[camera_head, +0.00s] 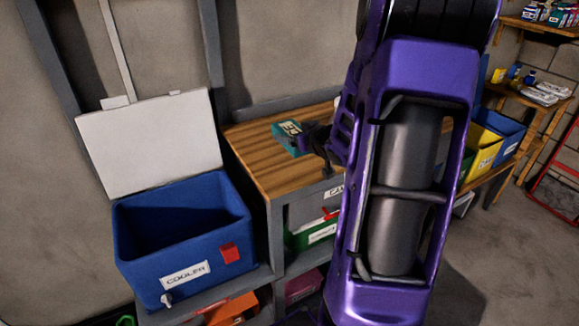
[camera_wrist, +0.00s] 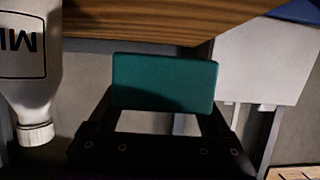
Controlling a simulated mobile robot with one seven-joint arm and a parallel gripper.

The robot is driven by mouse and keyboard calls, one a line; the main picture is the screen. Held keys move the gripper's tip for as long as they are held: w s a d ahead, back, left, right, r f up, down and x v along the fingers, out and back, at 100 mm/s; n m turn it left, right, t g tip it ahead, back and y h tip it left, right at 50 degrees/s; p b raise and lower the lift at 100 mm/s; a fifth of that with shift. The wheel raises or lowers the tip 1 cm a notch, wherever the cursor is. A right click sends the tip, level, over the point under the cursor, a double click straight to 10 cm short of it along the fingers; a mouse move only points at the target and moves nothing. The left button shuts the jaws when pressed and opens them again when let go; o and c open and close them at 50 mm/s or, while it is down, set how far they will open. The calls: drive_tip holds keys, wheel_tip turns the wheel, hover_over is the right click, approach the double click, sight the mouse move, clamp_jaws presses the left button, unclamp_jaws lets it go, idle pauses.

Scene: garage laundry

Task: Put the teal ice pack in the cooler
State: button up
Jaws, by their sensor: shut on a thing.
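The teal ice pack (camera_head: 281,138) is at the wooden bench top, near its left side; whether it touches the wood I cannot tell. My gripper (camera_head: 307,137) is shut on it from the right. In the wrist view the ice pack (camera_wrist: 165,83) sits across my dark fingers, its plain teal face showing. The blue cooler (camera_head: 205,235) stands open left of the bench, a little lower, with a COOLER label. Its white lid (camera_head: 150,140) is raised against the wall and also shows in the wrist view (camera_wrist: 262,65).
A white bottle (camera_wrist: 28,95) is close on the left in the wrist view. Below the bench top (camera_head: 250,140) are shelves with a green bin (camera_head: 300,239) and an orange bin (camera_head: 230,310). Yellow (camera_head: 483,150) and blue (camera_head: 508,130) bins stand at right. My arm hides the bench's right part.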

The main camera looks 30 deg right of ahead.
sight(293, 163)
wheel_tip(293, 163, down, 6)
drive_tip(key=shift+f+b, duration=0.25)
drive_tip(key=shift+b, duration=0.55)
drive_tip(key=shift+f, duration=0.15)
drive_tip(key=shift+f, duration=0.15)
drive_tip(key=o, duration=1.5)
drive_tip(key=shift+r, duration=0.35)
drive_tip(key=p+v, duration=0.2)
drive_tip(key=v, duration=1)
drive_tip(key=shift+f, duration=0.15)
